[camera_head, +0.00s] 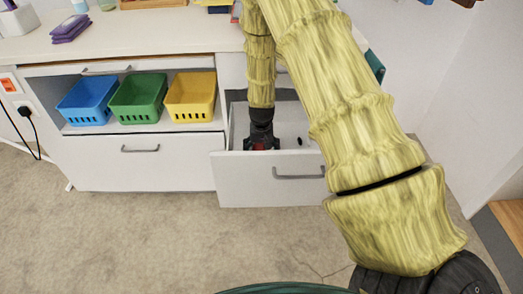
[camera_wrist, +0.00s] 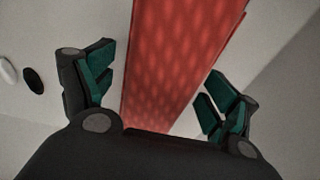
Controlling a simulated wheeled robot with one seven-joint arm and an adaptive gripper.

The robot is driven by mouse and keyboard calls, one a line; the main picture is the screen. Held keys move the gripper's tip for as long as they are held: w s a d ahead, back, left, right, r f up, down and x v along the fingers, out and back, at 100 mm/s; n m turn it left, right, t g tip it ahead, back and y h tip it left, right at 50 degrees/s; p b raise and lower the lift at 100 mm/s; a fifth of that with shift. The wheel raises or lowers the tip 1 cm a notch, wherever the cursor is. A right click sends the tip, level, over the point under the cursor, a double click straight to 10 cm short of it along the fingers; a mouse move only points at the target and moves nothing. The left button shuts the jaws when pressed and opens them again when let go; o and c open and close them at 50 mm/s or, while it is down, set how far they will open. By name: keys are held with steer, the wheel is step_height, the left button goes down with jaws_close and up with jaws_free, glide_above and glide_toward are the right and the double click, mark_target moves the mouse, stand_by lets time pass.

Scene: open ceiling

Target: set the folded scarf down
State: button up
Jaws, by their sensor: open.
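A red piece with a faint pattern, which looks like the folded scarf (camera_wrist: 180,65), lies between the fingers of my gripper (camera_wrist: 158,90) in the wrist view. The two dark fingers with green pads stand apart on either side of it, with pale surface showing between them and its edges. In the head view my gripper (camera_head: 262,143) is down inside the open white drawer (camera_head: 240,178). Only a small bit of red shows there. The gripper and the drawer front hide the rest.
A small dark oval (camera_wrist: 33,80) and a white one (camera_wrist: 7,70) lie left of the gripper. Blue (camera_head: 86,100), green (camera_head: 138,99) and yellow (camera_head: 190,97) baskets sit on the shelf to the left. Purple folded cloth (camera_head: 70,28) lies on the counter (camera_head: 150,35).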

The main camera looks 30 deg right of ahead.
step_height(320, 180, up, 12)
steer(key=s+p, duration=0.1)
steer(key=p, duration=0.1)
steer(key=shift+s+a, duration=0.25)
steer(key=shift+a, duration=0.2)
